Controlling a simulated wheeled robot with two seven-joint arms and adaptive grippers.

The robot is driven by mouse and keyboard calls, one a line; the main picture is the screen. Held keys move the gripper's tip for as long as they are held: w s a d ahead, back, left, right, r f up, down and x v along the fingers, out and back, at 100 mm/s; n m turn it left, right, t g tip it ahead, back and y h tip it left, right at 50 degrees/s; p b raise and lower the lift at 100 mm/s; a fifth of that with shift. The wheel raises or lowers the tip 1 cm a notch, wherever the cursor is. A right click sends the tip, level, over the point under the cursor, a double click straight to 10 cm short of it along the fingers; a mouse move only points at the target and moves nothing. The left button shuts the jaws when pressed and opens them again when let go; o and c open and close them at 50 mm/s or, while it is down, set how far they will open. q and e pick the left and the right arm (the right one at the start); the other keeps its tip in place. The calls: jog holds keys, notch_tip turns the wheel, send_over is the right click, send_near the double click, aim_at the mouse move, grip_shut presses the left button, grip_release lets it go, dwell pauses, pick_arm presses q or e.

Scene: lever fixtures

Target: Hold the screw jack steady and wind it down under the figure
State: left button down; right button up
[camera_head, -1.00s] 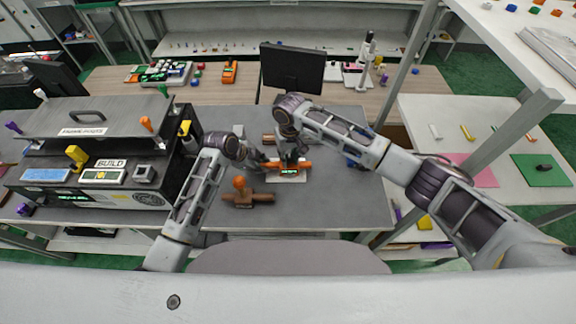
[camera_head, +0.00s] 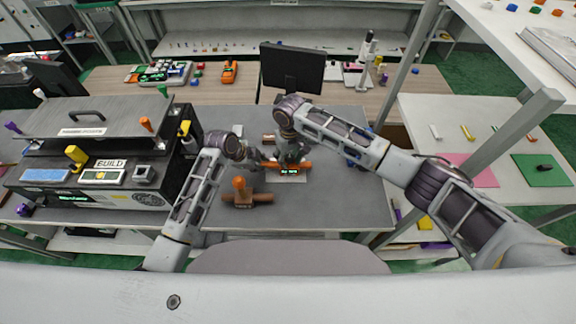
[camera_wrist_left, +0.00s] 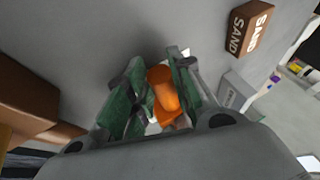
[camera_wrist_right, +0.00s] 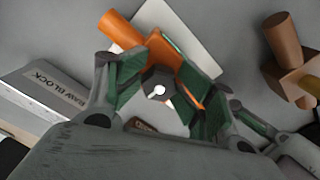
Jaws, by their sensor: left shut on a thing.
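The orange screw jack (camera_head: 303,164) stands on a pale plate (camera_head: 287,178) in the middle of the grey table. Green characters glow on a small display (camera_head: 289,172) at its front; they are too small to read surely. My left gripper (camera_head: 256,164) is at its left side, and its fingers are closed on an orange cylindrical part (camera_wrist_left: 163,88). My right gripper (camera_head: 290,155) is over the jack from above. In the right wrist view its fingers stand apart on either side of a dark hexagonal head (camera_wrist_right: 158,88) with a white dot. Whether they touch it is unclear.
A brown block marked SAND (camera_wrist_left: 248,28) and a grey lettered block (camera_wrist_right: 45,90) lie near. A black machine (camera_head: 95,155) stands left.

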pick_arm(q)
jog(key=shift+f, duration=0.15)
pick_arm(e)
jog(key=shift+w+r, duration=0.1)
jog(key=shift+r, duration=2.5)
pick_arm(q)
jog(key=shift+s, duration=0.1)
pick_arm(e)
jog(key=shift+r, duration=0.15)
pick_arm(q)
jog(key=shift+a+f, duration=0.1)
pick_arm(e)
notch_tip(320, 180, up, 12)
pick_arm(q)
jog(key=c, duration=1.2)
grip_release()
jog(key=shift+o, duration=0.2)
jog(key=shift+r, duration=0.25)
